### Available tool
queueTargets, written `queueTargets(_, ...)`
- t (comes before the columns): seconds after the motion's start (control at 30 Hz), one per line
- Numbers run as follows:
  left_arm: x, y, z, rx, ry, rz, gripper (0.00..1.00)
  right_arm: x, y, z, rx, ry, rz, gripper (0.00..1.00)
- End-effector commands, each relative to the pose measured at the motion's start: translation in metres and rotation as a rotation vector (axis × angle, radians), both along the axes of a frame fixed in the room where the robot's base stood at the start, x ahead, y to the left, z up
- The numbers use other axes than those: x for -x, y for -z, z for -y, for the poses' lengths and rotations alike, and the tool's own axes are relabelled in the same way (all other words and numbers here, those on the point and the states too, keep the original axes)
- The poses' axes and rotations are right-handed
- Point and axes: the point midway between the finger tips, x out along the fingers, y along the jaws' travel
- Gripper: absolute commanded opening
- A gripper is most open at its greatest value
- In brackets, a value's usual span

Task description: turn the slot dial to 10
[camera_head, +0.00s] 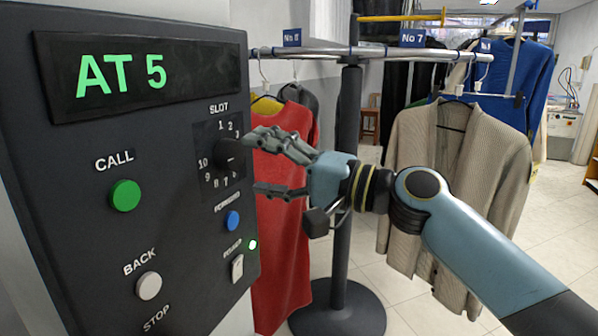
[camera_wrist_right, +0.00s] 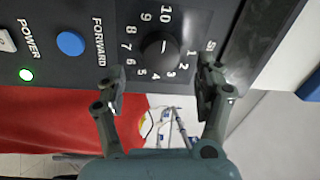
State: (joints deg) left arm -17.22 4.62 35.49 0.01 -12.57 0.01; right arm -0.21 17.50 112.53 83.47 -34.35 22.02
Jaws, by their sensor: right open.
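The black slot dial (camera_head: 229,154) sits on the dark control panel (camera_head: 75,175), ringed by white numbers; its right side is partly hidden by a finger in the head view. The wrist view shows the round knob (camera_wrist_right: 160,50) with a short pale mark on it; I cannot tell exactly which number it points to. My right gripper (camera_head: 256,163) is open at the panel, just right of the dial. In the wrist view its fingertips (camera_wrist_right: 162,75) are spread wide, with the knob beyond and between them, apart from both. The left gripper is not in view.
The display (camera_head: 140,72) reads AT 5 in green. The panel also bears a green CALL button (camera_head: 125,195), a white BACK button (camera_head: 149,285), a blue FORWARD button (camera_head: 232,221) and a POWER switch (camera_head: 237,268) beside a lit green lamp. A red garment (camera_head: 280,230) hangs close behind the gripper.

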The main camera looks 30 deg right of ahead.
Motion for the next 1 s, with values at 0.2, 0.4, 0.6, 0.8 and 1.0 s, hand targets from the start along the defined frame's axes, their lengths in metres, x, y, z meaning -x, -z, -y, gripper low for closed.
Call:
queueTargets(0.2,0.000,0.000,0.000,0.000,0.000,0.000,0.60,0.041,0.006,0.031,0.007,-0.002,-0.004,0.70)
queueTargets(0.4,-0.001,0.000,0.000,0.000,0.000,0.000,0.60,0.058,0.006,0.044,0.002,-0.003,-0.002,0.70)
queueTargets(0.6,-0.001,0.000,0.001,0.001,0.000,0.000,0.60,0.063,0.006,0.049,0.001,-0.001,-0.001,0.70)
queueTargets(0.8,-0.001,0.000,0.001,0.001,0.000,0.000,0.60,0.063,0.006,0.049,0.000,0.000,0.000,0.70)
queueTargets(1.0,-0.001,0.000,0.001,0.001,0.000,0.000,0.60,0.063,0.006,0.049,0.000,0.000,0.000,0.70)
